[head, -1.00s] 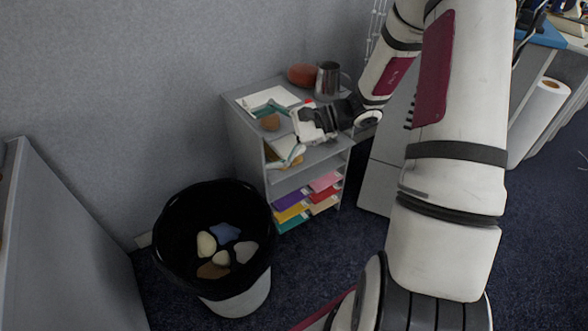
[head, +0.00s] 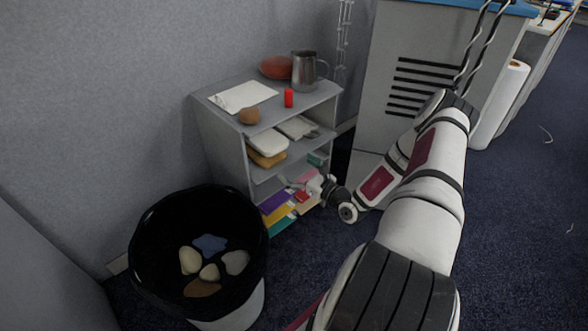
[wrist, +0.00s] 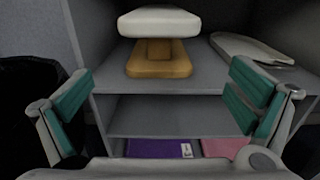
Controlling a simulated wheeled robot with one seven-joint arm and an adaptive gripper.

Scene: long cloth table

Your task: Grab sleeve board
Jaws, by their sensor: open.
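The sleeve board has a white padded top (head: 268,142) over a tan wooden base. It sits on the upper inner shelf of the grey cabinet, at the left side. In the wrist view the sleeve board (wrist: 158,60) stands upright ahead of my gripper, in the upper middle. My gripper (head: 304,172) is in front of the cabinet's lower part, lower than the sleeve board and to its right. In the wrist view its teal-padded fingers (wrist: 160,98) are wide apart with nothing between them.
A flat white object (wrist: 245,48) lies right of the sleeve board on the same shelf. Coloured folders (head: 278,214) fill the lowest level. A mug (head: 304,72), red cylinder (head: 289,97), brown lump (head: 249,116) and paper (head: 242,96) are on top. A black-lined bin (head: 150,255) stands at left.

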